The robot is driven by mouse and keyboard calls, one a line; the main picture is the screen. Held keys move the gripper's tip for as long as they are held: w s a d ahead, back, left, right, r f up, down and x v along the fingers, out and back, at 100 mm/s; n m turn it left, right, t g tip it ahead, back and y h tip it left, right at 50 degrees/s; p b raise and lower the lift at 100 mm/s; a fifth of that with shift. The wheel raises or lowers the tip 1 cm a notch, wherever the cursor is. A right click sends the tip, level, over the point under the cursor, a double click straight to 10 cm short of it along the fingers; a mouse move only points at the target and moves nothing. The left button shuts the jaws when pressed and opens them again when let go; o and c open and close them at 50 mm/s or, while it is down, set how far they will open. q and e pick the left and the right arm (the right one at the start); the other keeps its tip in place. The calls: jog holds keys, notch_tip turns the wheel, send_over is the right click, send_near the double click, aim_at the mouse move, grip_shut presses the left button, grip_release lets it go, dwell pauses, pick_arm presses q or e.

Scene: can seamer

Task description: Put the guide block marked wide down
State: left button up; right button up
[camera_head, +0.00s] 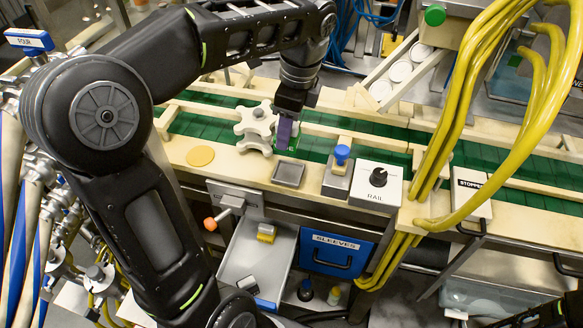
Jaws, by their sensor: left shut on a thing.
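My left gripper (288,112) points down over the near edge of the green conveyor, just right of the cream star wheel (256,125). It is shut on a purple block (285,133), which I take to be the guide block; no marking can be read on it. The block is upright and close beside the star wheel. I cannot tell whether its lower end touches the surface below. My right gripper does not show.
A shallow grey tray (289,173), a blue-knobbed block (340,161) and the RAIL dial box (377,183) stand on the near ledge. Below are an open drawer (240,262) and the blue SLEEVES bin (336,255). Yellow hoses (462,105) hang at right.

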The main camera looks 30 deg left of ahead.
pick_arm(q)
jog(key=f+b, duration=0.1)
jog(key=f, duration=0.1)
jog(key=shift+w+f+b, duration=0.2)
jog(key=shift+f+b, duration=0.15)
jog(key=shift+f+p, duration=0.3)
jog(key=shift+f, duration=1.55)
notch_tip(320, 180, down, 4)
jog(key=shift+r, duration=0.2)
jog(key=shift+f, duration=0.1)
jog(key=o, duration=1.4)
